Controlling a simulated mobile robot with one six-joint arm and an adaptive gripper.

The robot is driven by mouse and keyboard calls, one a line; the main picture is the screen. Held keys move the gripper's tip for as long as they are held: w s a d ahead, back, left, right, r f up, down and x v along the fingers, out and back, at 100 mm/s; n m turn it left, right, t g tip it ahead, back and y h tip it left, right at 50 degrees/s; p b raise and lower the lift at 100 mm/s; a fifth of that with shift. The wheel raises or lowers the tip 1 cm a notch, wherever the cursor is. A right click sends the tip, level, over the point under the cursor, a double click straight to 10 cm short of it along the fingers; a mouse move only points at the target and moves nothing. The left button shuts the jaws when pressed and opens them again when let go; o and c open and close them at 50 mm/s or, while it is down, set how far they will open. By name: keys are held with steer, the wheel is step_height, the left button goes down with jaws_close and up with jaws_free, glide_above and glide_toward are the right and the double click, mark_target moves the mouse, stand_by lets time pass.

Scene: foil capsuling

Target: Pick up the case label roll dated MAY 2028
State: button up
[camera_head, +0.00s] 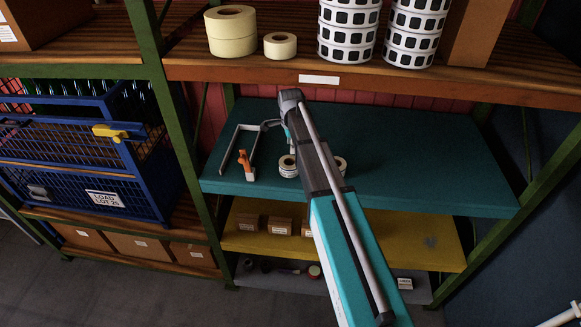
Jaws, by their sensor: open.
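Two small pale rolls with dark-marked sides rest on the teal shelf (430,165): a left roll (288,168) and a right roll (342,164), the latter partly hidden behind my arm. No date can be read on either, so I cannot tell which is MAY 2028. My arm reaches in over the shelf, and my gripper (291,147) hangs down from its far end, just above or behind the left roll. It is small and partly hidden by the arm. It is open, and I see nothing held in it.
A metal frame tool with an orange handle (246,165) lies left of the rolls. The teal shelf's right side is clear. Above, a wooden shelf (430,83) carries cream rolls (231,32) and stacked patterned rolls (348,32). A blue wire crate (70,165) stands left, beyond a green post.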

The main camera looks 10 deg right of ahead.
mark_target(291, 167)
steer(key=shift+f+b, duration=4.2)
steer(key=shift+f, duration=0.05)
steer(key=shift+f, duration=0.15)
steer(key=shift+s+f+b, duration=0.15)
steer(key=shift+f+b, duration=2.3)
steer(key=shift+b, duration=0.1)
jaws_close()
